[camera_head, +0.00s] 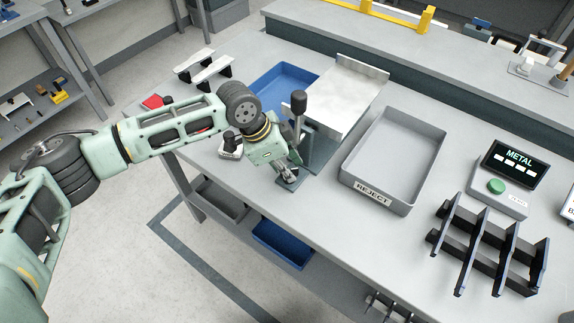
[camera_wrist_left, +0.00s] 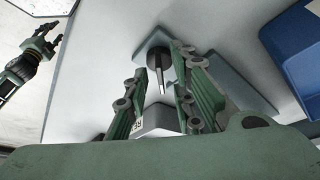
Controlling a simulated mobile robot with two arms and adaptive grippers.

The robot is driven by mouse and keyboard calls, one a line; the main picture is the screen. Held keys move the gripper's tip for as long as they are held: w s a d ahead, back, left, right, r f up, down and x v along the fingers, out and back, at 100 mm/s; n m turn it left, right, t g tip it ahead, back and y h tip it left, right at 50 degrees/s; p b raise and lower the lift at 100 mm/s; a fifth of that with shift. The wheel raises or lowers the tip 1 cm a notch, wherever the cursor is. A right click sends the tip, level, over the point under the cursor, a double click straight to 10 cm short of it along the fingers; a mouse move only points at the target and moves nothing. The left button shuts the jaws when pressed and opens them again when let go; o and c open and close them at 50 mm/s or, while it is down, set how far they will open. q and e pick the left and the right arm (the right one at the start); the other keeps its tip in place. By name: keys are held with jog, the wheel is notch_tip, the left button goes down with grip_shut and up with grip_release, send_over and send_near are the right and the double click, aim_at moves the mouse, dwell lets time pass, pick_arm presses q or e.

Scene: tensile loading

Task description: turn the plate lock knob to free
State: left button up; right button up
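In the head view the gripper hides this piece. An upright post with a black cylindrical top (camera_head: 298,103) stands just behind the gripper. A green and dark arm end at the left of the wrist view looks like my right gripper (camera_wrist_left: 45,38); its fingers are too small to read.
A bright metal plate stand (camera_head: 350,92) and a blue tray (camera_head: 270,83) lie behind the gripper. The grey reject tray (camera_head: 397,150) is to the right, then a screen panel (camera_head: 513,163) and a black rack (camera_head: 485,245). A small pale block with a black top (camera_head: 230,146) is left.

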pick_arm(q)
jog(key=shift+w+f, duration=0.1)
jog(key=shift+f, duration=0.05)
grip_shut()
dwell(0.4)
jog(key=shift+r+n+p, duration=0.25)
jog(key=shift+n+p, duration=0.15)
jog(key=shift+p, duration=0.4)
jog(key=n+p, duration=0.1)
jog(key=p, duration=0.1)
jog(key=n+t+p, duration=0.1)
jog(key=n+p, duration=0.1)
jog(key=p, duration=0.1)
jog(key=n+t+y+p, duration=0.1)
jog(key=n+p, duration=0.1)
jog(key=shift+s+d+r, duration=0.1)
jog(key=shift+s+d, duration=0.05)
jog(key=shift+s, duration=0.15)
jog(key=shift+f+n+t+y+p, duration=0.15)
jog(key=shift+n+t+y+p, duration=0.1)
jog(key=shift+n+p, duration=0.55)
jog(key=shift+f+n+t+y+p, duration=0.15)
jog(key=shift+n+t+p, duration=0.1)
jog(key=shift+n+p, duration=0.55)
